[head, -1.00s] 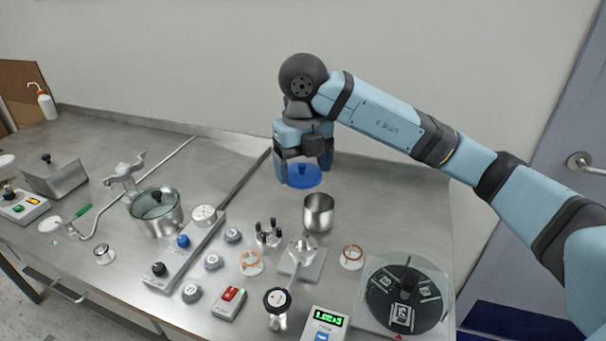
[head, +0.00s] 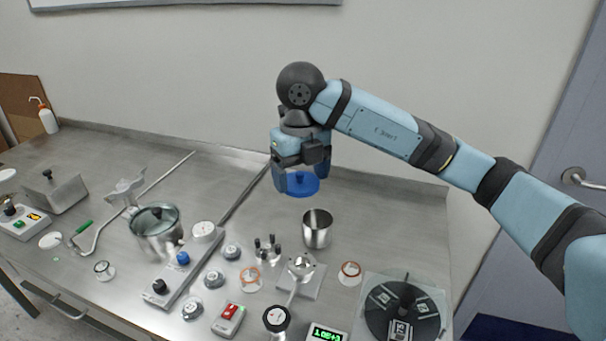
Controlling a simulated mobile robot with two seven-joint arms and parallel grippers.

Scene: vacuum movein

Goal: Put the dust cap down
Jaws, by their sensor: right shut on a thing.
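The cap appears to be held low over the bench top, behind an open metal cup (head: 317,229). I cannot tell whether its underside touches the bench. My left gripper is not in view.
Several small fittings, valves and knobs crowd the bench front. A glass-lidded pot (head: 157,231) stands left and a round dark plate under a clear cover (head: 404,312) front right. The steel bench (head: 225,180) is clear left of the cap.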

